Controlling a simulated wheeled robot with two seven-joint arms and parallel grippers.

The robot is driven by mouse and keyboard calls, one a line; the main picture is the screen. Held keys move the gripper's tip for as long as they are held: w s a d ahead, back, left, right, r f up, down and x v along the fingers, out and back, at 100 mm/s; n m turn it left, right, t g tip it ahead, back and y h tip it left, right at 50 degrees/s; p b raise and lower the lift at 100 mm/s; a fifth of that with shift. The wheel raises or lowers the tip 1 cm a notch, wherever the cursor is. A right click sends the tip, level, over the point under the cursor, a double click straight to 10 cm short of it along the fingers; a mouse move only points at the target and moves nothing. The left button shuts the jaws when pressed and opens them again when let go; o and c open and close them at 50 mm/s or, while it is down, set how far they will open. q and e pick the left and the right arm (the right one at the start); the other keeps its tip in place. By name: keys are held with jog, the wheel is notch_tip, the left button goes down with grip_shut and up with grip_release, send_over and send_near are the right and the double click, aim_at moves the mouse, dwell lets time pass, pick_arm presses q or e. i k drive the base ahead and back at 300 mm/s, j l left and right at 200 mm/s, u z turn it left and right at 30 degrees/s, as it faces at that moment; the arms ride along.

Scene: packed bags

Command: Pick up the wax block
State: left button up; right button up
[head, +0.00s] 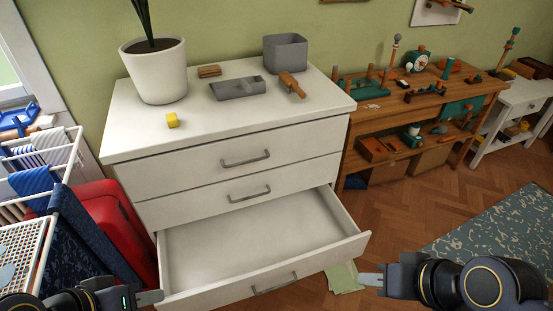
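A small yellow block (172,120), which looks like the wax block, sits on the front left part of the white dresser's top (215,122). My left gripper (150,297) is low at the bottom left, in front of the open drawer and well below the block. My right gripper (371,280) is low at the right, beside the drawer's front right corner. Both are far from the block. Their fingers show nearly side-on, so I cannot tell whether they are open or shut. I see nothing held in either.
The dresser's bottom drawer (255,248) is pulled out and empty. A potted plant (155,70), a grey tray (238,88), a grey bin (286,53), a brush (208,71) and a wooden tool (291,85) stand behind the block. A red suitcase (120,225) and drying rack crowd the left.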

aim_at(172, 119)
jog(key=i+z, duration=0.25)
jog(key=i, duration=0.2)
jog(key=i+j+z, duration=0.2)
jog(key=i, duration=0.2)
